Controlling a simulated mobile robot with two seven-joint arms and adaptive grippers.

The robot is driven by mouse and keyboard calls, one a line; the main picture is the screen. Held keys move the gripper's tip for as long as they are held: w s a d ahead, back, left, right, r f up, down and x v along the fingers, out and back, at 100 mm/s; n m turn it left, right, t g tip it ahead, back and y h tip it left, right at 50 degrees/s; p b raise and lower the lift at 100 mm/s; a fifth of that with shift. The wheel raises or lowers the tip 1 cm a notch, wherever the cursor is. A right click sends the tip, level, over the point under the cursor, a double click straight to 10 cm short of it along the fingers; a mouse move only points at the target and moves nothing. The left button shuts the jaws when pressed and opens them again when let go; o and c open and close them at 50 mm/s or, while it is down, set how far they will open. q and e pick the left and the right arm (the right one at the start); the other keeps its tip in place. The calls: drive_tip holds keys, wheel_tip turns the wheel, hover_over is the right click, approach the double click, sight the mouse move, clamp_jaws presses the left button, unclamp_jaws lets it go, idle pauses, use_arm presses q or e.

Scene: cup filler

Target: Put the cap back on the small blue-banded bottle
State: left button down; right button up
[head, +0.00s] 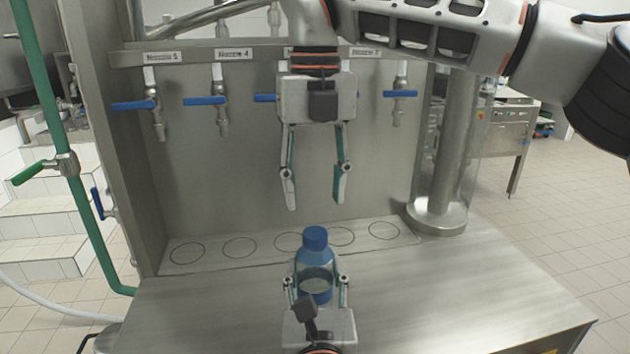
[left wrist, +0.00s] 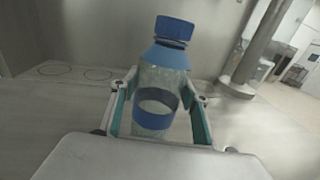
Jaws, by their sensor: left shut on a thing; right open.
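The small bottle (head: 315,265) is clear with a blue band and a blue shoulder. It is upright in the head view, above the front of the steel counter. My left gripper (head: 316,281) is shut around its body; the left wrist view also shows the bottle (left wrist: 160,78) between the fingers. A blue cap (head: 314,237) is at the bottle's top. In the left wrist view the cap (left wrist: 174,29) looks slightly tilted; whether it is seated I cannot tell. My right gripper (head: 315,200) hangs open and empty above and behind the bottle, fingers pointing down.
The steel counter (head: 450,290) is clear to the right. A row of marked circles (head: 240,247) runs along its back below several blue-handled nozzles (head: 220,101). A steel column (head: 453,150) stands at the back right. A green pipe (head: 75,200) stands on the left.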

sight(315, 233)
drive_tip(key=n, duration=0.7)
drive_tip(key=shift+r, duration=0.25)
drive_tip(key=n, duration=0.5)
drive_tip(key=shift+r+n, duration=0.2)
drive_tip(key=shift+n, duration=0.2)
drive_tip(key=shift+f, duration=4)
drive_tip(key=c, duration=1.2)
